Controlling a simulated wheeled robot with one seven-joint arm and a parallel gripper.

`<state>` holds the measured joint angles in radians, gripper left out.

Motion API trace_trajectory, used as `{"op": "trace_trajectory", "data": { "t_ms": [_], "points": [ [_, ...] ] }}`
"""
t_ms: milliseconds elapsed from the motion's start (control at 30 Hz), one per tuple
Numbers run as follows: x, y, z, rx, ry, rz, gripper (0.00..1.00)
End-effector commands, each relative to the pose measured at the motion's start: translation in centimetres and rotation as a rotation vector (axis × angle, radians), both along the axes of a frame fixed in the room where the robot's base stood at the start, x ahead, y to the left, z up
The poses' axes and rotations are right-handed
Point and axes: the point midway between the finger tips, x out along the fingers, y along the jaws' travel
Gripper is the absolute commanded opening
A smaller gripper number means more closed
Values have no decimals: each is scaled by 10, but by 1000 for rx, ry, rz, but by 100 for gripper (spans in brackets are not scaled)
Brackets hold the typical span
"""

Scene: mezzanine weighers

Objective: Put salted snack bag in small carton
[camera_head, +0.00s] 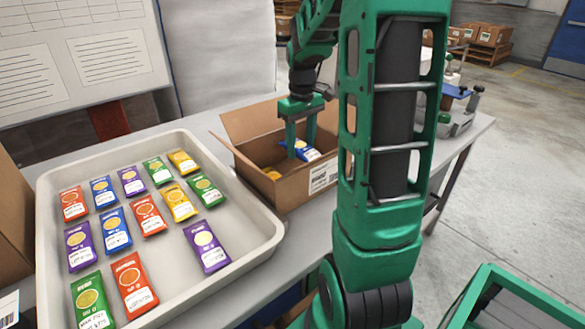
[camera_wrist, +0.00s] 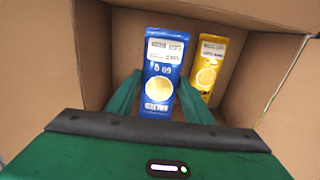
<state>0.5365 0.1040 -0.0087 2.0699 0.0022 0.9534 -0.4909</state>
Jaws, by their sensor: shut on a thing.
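My gripper (camera_head: 300,145) reaches down into the open small carton (camera_head: 296,188) and is shut on a blue snack bag (camera_head: 308,153). In the wrist view the blue bag (camera_wrist: 160,80) stands upright between the green fingers (camera_wrist: 155,98), with a white label and a yellow round picture. A yellow snack bag (camera_wrist: 208,66) is inside the carton (camera_wrist: 230,25) just to its right; it also shows low in the carton in the head view (camera_head: 272,174). I cannot tell whether the blue bag touches the carton floor.
A large pale tray (camera_head: 262,240) left of the carton holds several red, blue, purple, green and yellow bags. A blue-and-grey device (camera_head: 455,105) stands on the table at right. A green-edged bin (camera_head: 490,275) is at lower right.

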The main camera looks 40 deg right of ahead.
Motion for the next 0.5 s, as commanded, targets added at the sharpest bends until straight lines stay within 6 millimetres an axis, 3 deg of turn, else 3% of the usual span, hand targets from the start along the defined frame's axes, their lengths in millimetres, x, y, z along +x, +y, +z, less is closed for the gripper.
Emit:
{"op": "trace_trajectory", "data": {
  "t_ms": [100,500],
  "points": [
    [-1,0,-20,1,3,-2,24],
    [-1,-2,-56,1,2,-4,24]
  ]
}}
